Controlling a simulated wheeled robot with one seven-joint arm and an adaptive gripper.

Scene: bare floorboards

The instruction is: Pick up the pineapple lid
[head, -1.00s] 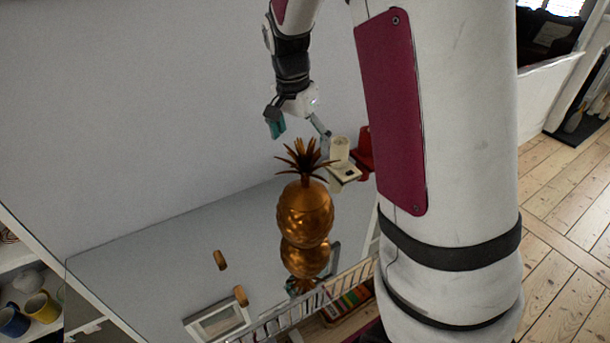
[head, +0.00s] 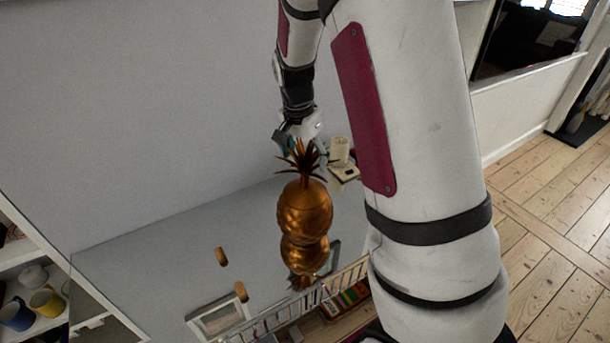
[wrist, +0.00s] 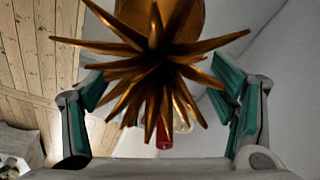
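The golden pineapple (head: 305,208) stands upright on a glossy grey surface (head: 150,255), which mirrors it below. Its lid has a crown of spiky bronze leaves (head: 302,160), large in the wrist view (wrist: 160,65). My gripper (head: 287,142) is at the crown, partly behind the leaf tips in the head view. In the wrist view my gripper (wrist: 160,82) is open, with one teal-padded finger on each side of the leaves. Whether the pads touch any leaf cannot be told. The seam between lid and body is not clear.
A cream cylinder (head: 339,150) and a pale block (head: 343,173) are just right of the crown. A small brown knob-like thing (head: 221,256) is at the lower left. A shelf at far left holds a yellow mug (head: 46,302) and a blue mug (head: 16,315). Floorboards are right.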

